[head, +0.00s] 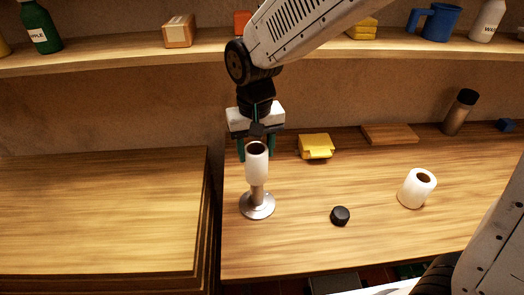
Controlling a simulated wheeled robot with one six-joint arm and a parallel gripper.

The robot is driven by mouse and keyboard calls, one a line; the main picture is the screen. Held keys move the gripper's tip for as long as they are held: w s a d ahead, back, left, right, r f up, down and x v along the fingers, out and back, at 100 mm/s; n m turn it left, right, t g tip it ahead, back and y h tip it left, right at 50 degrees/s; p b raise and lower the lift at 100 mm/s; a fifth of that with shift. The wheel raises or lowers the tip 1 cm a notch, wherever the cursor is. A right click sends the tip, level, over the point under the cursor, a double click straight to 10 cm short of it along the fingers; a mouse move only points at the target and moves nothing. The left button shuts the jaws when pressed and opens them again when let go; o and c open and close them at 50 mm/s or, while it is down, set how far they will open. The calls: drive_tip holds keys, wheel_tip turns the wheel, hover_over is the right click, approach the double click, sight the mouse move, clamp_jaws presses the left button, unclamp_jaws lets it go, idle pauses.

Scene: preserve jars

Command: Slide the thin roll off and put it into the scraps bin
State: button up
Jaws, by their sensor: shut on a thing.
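The thin white roll (257,168) is upright above the round base of a metal stand (257,208). The stand's post shows below the roll, and the roll is clear of the base. No post tip shows in the roll's dark top opening; I cannot tell whether the post still reaches inside. My gripper (257,147) points down with its green fingers on either side of the roll's upper part, shut on it. No bin can be clearly made out; parts of dark and green things show low beyond the table's front edge.
A thicker white roll (413,191) and a black cap (340,216) stand on the table to the right. A yellow object (316,146), a wooden board (390,134) and a brown tumbler (460,112) are at the back. A raised wooden surface (100,215) lies left. A shelf (120,54) runs behind.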

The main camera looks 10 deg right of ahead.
drive_tip(key=shift+r, duration=1.05)
wheel_tip(320, 180, up, 4)
idle(0.4)
